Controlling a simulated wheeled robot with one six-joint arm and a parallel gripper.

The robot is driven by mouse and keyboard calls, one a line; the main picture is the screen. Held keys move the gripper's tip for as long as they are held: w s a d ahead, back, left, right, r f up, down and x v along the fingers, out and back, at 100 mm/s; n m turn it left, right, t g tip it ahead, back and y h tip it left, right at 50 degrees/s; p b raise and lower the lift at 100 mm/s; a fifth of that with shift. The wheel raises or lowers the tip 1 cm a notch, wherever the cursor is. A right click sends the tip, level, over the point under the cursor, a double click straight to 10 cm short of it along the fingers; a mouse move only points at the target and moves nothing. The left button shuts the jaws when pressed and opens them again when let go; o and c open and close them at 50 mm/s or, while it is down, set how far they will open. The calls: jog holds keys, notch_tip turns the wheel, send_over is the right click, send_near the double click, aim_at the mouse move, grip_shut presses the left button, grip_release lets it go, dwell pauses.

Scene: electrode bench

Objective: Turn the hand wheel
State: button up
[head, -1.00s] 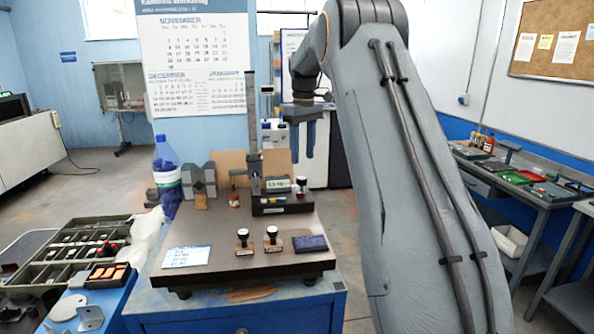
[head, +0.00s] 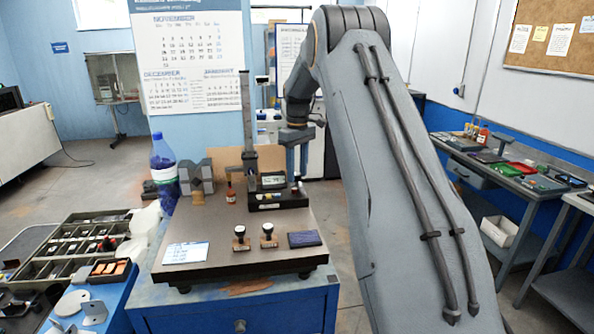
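A height gauge with a tall grey column (head: 247,115) and a small display (head: 272,181) stands at the back right of the dark surface plate (head: 215,255). A small knob-like part (head: 297,187) shows at the right end of its dark base; I cannot tell for sure whether it is the hand wheel. My gripper (head: 297,168) points down just above this part, at the right of the display. Its fingers are small and partly overlap in this view, so their gap and any contact are unclear.
Two stamps (head: 268,235), a dark blue pad (head: 304,239) and a white card (head: 186,253) lie on the front of the plate. A blue bottle (head: 164,170) and grey V-blocks (head: 197,178) stand at the back left. The plate's middle is clear.

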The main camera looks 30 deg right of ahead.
jog(key=c, duration=0.8)
jog(key=shift+o, duration=0.2)
jog(key=m+b, duration=0.3)
jog(key=m, duration=0.2)
jog(key=shift+m, duration=0.3)
jog(key=m+b, duration=0.2)
jog(key=m, duration=0.4)
jog(key=shift+a, duration=0.1)
jog(key=m+b, duration=0.1)
jog(key=m, duration=0.5)
jog(key=shift+r+m, duration=0.1)
jog(key=shift+m, duration=0.3)
jog(key=m+b, duration=0.1)
jog(key=m, duration=0.5)
jog(key=shift+w, duration=0.1)
jog(key=shift+m, duration=0.4)
